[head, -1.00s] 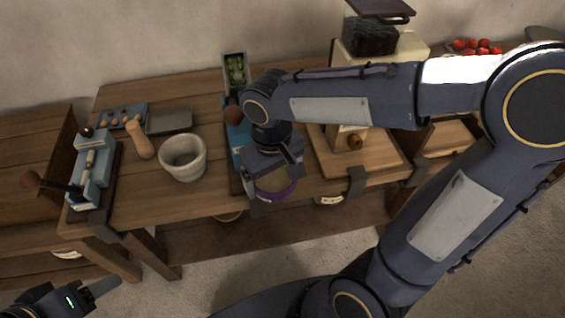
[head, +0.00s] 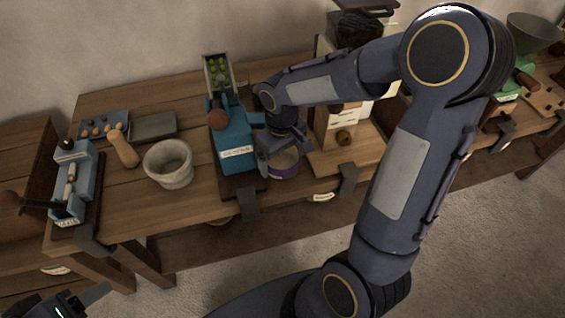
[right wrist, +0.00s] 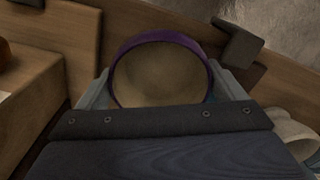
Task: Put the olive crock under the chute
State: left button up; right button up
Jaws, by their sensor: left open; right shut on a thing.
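My right gripper (head: 282,158) is shut on a round crock with a purple band (head: 286,166), which I take to be the olive crock. The crock is just right of a blue machine (head: 236,142) with a white label, near the table's front edge. In the right wrist view the crock's purple rim (right wrist: 160,38) shows between the fingers (right wrist: 160,88), and its inside looks plain and empty. I cannot tell whether it touches the table. The chute is not clearly visible; my arm covers part of the machine's right side. My left gripper (head: 82,302) is open and empty at the lower left.
A wooden stand (head: 345,158) is close on the crock's right.

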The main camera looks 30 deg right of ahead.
aim_at(282, 161)
jog(key=shift+w+d+f, duration=0.15)
jog(key=shift+f, duration=0.85)
jog(key=shift+w+d+f, duration=0.1)
jog(key=shift+w+f, duration=0.05)
jog(key=shift+f, duration=0.8)
jog(key=shift+f, duration=0.15)
jog(key=o, duration=1)
jog(key=shift+c, duration=0.2)
notch_tip(282, 161, up, 12)
jog(key=shift+p, duration=0.35)
